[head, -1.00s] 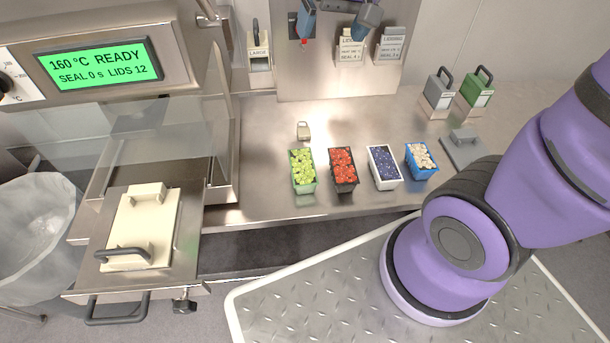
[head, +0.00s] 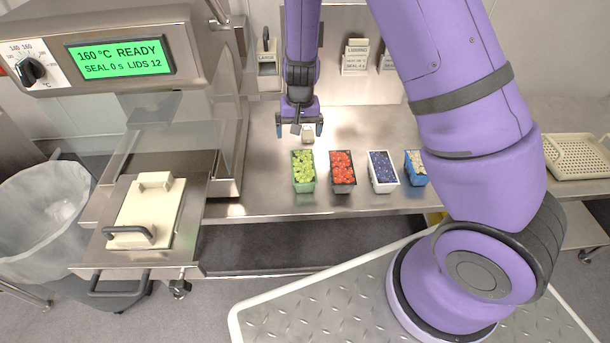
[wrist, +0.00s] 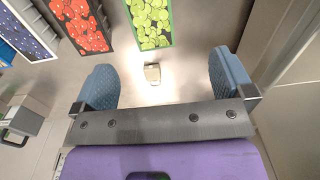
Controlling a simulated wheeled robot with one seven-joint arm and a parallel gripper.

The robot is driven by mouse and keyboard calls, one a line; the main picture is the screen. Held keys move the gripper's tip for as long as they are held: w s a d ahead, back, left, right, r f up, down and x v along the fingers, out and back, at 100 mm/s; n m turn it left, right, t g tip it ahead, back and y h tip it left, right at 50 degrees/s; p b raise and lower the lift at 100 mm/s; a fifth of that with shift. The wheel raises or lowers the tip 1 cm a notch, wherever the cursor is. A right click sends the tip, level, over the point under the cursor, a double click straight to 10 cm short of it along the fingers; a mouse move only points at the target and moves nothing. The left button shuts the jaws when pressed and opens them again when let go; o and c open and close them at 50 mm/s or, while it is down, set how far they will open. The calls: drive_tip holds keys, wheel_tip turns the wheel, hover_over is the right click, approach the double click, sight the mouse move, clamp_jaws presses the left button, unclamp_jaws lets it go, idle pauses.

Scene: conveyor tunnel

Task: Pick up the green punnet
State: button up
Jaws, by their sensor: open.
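The green punnet (head: 304,182), filled with pale green fruit, stands at the left end of a row of punnets on the steel counter. It shows at the top of the wrist view (wrist: 151,24), cut off by the frame edge. My gripper (head: 300,130) is open and empty, with its fingers pointing down behind the punnet as the head view sees it. In the wrist view, the two blue finger pads (wrist: 164,80) are wide apart, with the punnet beyond them and not between them.
To the right stand a dark punnet of red fruit (head: 343,184), a white punnet of blue fruit (head: 385,186) and a blue punnet (head: 415,178), partly hidden by my arm. A small beige object (wrist: 152,73) lies near my fingers. The sealing machine (head: 120,65) rises at left.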

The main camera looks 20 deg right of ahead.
wheel_tip(320, 180, down, 4)
hover_over(303, 165)
drive_tip(key=shift+h, duration=0.3)
drive_tip(key=f, duration=0.5)
drive_tip(key=shift+a+f, duration=0.1)
drive_tip(key=shift+a, duration=0.3)
drive_tip(key=f, duration=0.4)
drive_tip(key=shift+s+d, duration=0.2)
drive_tip(key=shift+d, duration=0.2)
drive_tip(key=shift+f, duration=0.6)
drive_tip(key=shift+c, duration=0.3)
drive_tip(key=c, duration=1)
drive_tip(key=shift+w+r, duration=0.1)
drive_tip(key=shift+r, duration=0.05)
